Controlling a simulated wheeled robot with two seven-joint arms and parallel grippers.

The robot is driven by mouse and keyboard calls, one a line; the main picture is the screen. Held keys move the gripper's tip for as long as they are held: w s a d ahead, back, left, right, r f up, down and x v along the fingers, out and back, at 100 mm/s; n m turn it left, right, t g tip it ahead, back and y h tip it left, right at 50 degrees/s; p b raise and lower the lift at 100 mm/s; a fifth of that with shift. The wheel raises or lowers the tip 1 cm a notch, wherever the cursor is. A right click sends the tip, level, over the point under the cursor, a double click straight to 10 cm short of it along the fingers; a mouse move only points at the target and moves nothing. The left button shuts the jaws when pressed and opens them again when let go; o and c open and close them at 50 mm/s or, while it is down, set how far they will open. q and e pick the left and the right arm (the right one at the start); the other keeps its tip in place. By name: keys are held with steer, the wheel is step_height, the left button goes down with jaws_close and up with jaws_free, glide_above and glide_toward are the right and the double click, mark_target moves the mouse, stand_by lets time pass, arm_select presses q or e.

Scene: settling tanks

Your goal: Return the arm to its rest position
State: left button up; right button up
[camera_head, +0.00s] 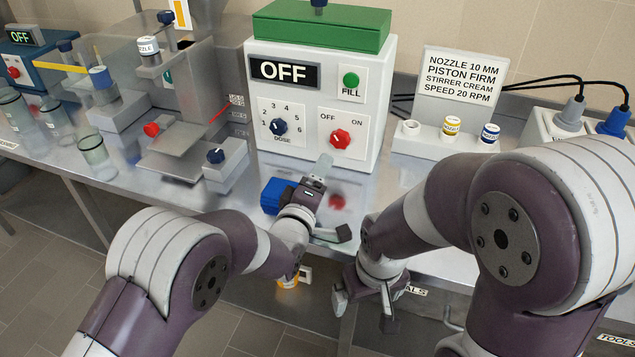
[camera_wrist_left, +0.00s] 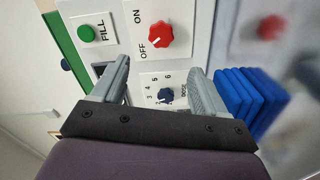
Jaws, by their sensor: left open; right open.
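My left gripper (camera_head: 332,202) is open and empty, in front of the white machine (camera_head: 373,85) above the steel bench. In the left wrist view, its two fingers (camera_wrist_left: 160,85) stand apart facing the machine's front. Between and beyond them show the blue dose knob (camera_wrist_left: 167,95) and the red OFF/ON knob (camera_wrist_left: 157,41), with nothing gripped. My right gripper (camera_head: 365,312) is open and empty, low at the bench's front edge, its fingers spread and pointing down. Both arms are bent in front of me.
A blue ribbed block (camera_head: 272,196) lies beside my left gripper, partly hidden by it. The machine's display (camera_head: 284,71) reads OFF. A steel stand (camera_head: 185,95) and glass jars (camera_head: 95,155) occupy the left. A white rack (camera_head: 425,147) with small caps stands right of the machine.

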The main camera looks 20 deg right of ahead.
arm_select(q)
steer(key=s+a+r+m+g+y+p, duration=0.1)
steer(key=s+a+m+g+y+p, duration=0.2)
steer(key=a, duration=0.8)
steer(key=s+a+m+g+y+p, duration=0.2)
steer(key=a+g+y+p, duration=0.25)
steer(key=a, duration=0.65)
steer(key=s+a+m+g+y+p, duration=0.1)
steer(key=s+a+g, duration=0.2)
steer(key=s+a, duration=0.3)
steer(key=s+a+r+m+g+y+p, duration=0.1)
steer(key=s+a, duration=0.4)
steer(key=s, duration=0.7)
steer(key=shift+a+m+g+p, duration=0.35)
steer(key=shift+m+g+p, duration=0.3)
steer(key=shift+g, duration=0.4)
steer(key=shift+w+y, duration=0.1)
steer(key=shift+y, duration=0.15)
